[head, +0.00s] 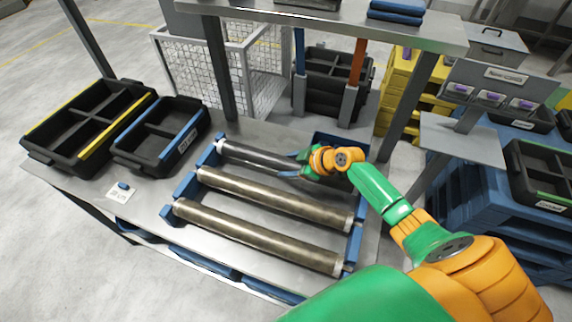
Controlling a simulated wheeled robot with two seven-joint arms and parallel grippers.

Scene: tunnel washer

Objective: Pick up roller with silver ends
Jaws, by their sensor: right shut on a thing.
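Three long rollers lie side by side in a blue rack (184,190) on the metal table. The far roller (255,156) is dark grey with a pale silver left end; its right end is hidden behind my right gripper and arm. The middle roller (270,198) and the near roller (255,237) are brownish metal with pale ends. My right gripper (298,165) is shut on the far roller, right of its middle. The roller still appears level at the rack; whether it is clear of the rack on the right cannot be seen. My left gripper is not in view.
Two black bins, one with a yellow edge (118,125) and one with a blue edge (178,143), stand on the table's left. A shelf on grey posts (218,68) overhangs the back. A small blue object (123,186) lies at front left. Blue crates (480,190) stand at right.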

